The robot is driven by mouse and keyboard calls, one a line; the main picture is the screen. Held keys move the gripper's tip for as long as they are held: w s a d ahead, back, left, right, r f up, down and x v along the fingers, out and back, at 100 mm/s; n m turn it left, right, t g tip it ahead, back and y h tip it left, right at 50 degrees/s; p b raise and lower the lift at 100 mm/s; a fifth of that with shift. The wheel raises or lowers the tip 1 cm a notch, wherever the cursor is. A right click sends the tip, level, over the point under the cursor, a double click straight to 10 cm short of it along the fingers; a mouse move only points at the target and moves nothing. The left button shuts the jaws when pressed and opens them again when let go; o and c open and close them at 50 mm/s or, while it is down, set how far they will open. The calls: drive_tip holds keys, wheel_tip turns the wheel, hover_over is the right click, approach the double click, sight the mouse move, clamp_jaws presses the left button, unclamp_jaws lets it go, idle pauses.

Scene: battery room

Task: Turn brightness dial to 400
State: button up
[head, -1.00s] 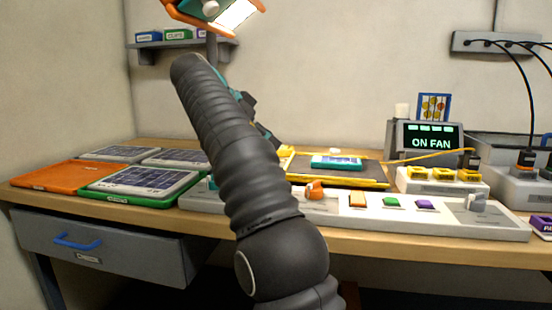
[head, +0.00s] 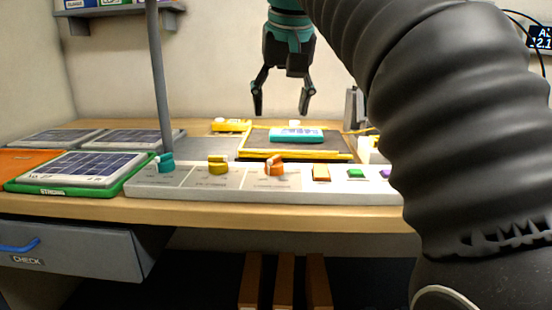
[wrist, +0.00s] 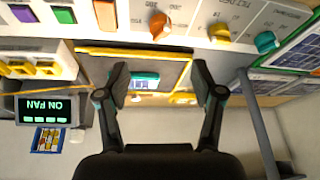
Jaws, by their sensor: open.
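The control panel (head: 206,185) runs along the bench's front edge and carries a teal dial (head: 164,163), a yellow dial (head: 218,165) and an orange dial (head: 274,165). The orange dial (wrist: 159,27) has printed numbers around it in the wrist view, too small to read surely. I cannot tell by label which one is brightness. The yellow dial (wrist: 219,33) and teal dial (wrist: 265,42) also show there, upside down. My gripper (head: 281,108) is open and empty, pointing down above and behind the panel, touching no dial.
A teal meter (head: 296,135) lies on the yellow-edged dark mat (head: 255,145) below my gripper. A grey pole (head: 160,80) rises left of it. Coloured buttons (head: 321,173) sit right of the orange dial. Solar panels (head: 90,165) lie at left. My arm hides the right side.

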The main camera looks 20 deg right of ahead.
sight(275, 162)
drive_tip(key=shift+n, duration=0.4)
drive_tip(key=b+x, duration=0.3)
drive_tip(key=x, duration=1)
drive_tip(key=shift+w+f, duration=0.15)
drive_tip(key=shift+f, duration=0.15)
drive_tip(key=c, duration=1.1)
drive_tip(key=shift+d, duration=0.25)
drive_tip(key=shift+c, duration=0.2)
drive_tip(key=shift+a, duration=0.2)
drive_tip(key=shift+m, duration=0.3)
